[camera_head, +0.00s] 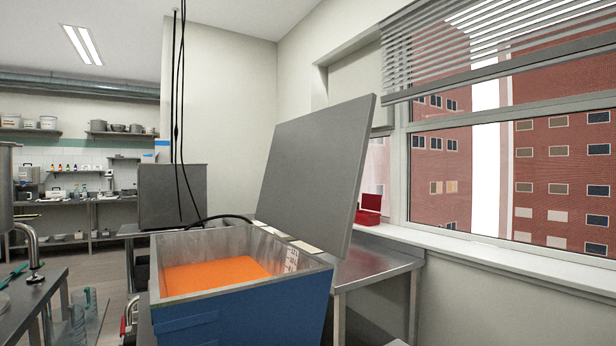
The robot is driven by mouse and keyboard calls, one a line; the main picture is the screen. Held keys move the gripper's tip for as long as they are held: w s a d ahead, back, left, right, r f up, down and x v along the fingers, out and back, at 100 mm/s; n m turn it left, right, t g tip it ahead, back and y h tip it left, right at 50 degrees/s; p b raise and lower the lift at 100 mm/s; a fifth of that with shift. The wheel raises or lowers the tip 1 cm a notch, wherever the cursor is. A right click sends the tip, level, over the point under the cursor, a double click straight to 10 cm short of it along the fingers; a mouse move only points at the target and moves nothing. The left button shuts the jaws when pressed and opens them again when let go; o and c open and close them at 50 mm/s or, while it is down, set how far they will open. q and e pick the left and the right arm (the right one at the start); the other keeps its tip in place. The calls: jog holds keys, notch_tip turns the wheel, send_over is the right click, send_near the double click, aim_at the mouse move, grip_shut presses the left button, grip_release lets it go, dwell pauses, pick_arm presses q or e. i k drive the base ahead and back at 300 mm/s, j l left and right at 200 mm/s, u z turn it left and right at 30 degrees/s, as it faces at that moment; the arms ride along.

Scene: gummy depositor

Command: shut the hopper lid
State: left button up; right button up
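The hopper (240,318) is a blue box with a bare metal inner wall and rim, in the lower middle of the head view. Orange material (215,276) lies inside it. The hopper lid (315,172) is a flat grey panel. It stands open, raised steeply and leaning to the right, along the hopper's right side. The top opening is uncovered. Neither of my grippers is in view.
A steel table (375,266) stands behind and right of the hopper, with a red box (370,205) near the window. A grey box-shaped unit (172,195) stands behind. Dark cables (178,100) hang down behind the hopper. A metal bench (35,300) is at the left.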

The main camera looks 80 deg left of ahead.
aim_at(311, 185)
jog(key=i+u, duration=0.2)
jog(key=u, duration=0.25)
jog(key=i+u, duration=0.25)
jog(key=u, duration=0.2)
jog(key=i+l+u, duration=0.1)
jog(key=u, duration=0.35)
jog(key=i+l+u, duration=0.2)
jog(key=u, duration=0.2)
jog(key=i+l+u, duration=0.25)
jog(key=u, duration=0.2)
